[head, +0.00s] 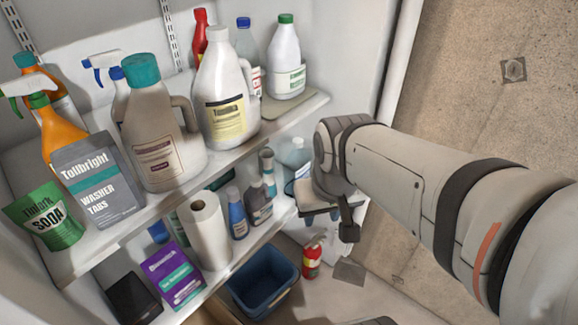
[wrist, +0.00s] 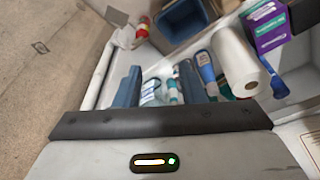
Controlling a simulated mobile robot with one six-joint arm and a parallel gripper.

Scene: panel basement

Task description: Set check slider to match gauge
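No slider or gauge can be made out in either view. A small red extinguisher-like bottle (head: 312,261) with a pale label stands on the floor beside the shelving in the head view; any gauge on it is too small to read. It is partly visible at the top of the wrist view (wrist: 143,28). My gripper (wrist: 160,88) shows two blue-grey fingers set wide apart, with nothing held between them. Bottles on the shelf show beyond the gap. In the head view my arm reaches in from the right, and its wrist hides part of the lower shelf's end.
The lower shelf holds a paper roll (head: 205,230), small bottles and a purple box (head: 174,275). A blue bin (head: 262,282) stands below.

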